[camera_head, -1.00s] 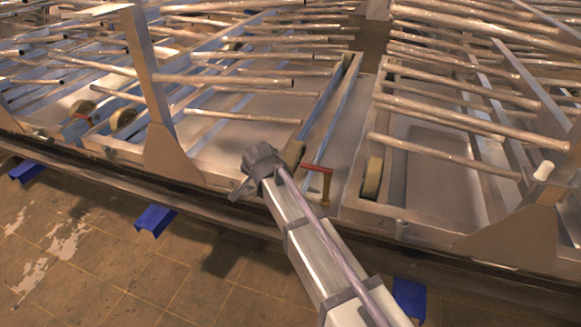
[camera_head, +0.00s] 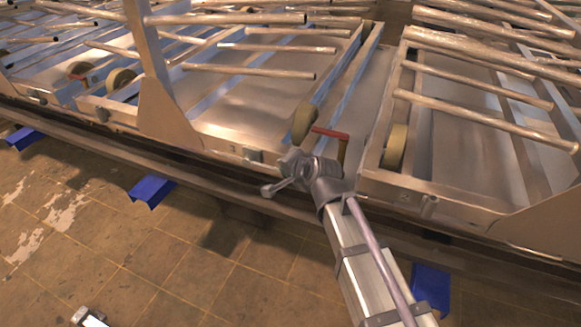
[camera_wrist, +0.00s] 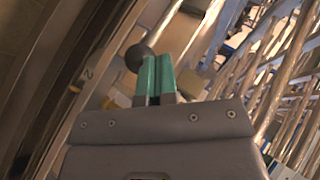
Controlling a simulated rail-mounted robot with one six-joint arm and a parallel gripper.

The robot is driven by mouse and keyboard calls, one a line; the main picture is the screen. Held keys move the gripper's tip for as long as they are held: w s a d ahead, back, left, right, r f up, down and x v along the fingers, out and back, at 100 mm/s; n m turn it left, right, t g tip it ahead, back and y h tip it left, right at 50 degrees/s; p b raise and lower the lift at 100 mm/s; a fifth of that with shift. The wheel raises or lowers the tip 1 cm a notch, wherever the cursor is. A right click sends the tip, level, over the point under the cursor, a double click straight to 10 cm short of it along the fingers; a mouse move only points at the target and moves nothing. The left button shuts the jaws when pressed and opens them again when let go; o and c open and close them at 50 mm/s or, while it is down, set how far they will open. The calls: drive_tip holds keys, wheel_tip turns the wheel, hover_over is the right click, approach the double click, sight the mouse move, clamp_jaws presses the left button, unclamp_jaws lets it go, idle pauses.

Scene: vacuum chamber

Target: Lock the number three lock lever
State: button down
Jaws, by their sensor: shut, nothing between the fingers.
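My gripper (camera_wrist: 158,60) shows two teal fingers closed together in the wrist view, with nothing between them. A dark ball knob (camera_wrist: 138,57) shows just left of the fingertips; I cannot tell if they touch. In the head view, a grey ball end (camera_head: 267,191) sticks out left of the end of my arm at the frame's front rail; it looks like the lever's knob. My fingers cannot be made out there. No number three is readable. A figure that looks like a 2 (camera_wrist: 88,73) is on the rail in the wrist view.
Another roller (camera_head: 396,147) is to the right. Long metal tubes and an upright post (camera_head: 160,70) crowd the frame. The tiled floor (camera_head: 190,270) in front is open.

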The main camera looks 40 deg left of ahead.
drive_tip(key=shift+s+d+f, duration=0.1)
drive_tip(key=shift+d+f, duration=0.1)
drive_tip(key=shift+f, duration=0.15)
idle(0.3)
drive_tip(key=a+r+p+v, duration=0.1)
drive_tip(key=p+v, duration=0.6)
drive_tip(key=v, duration=0.5)
drive_tip(key=shift+r+p, duration=0.25)
drive_tip(key=shift+p, duration=0.1)
drive_tip(key=shift+a, duration=0.1)
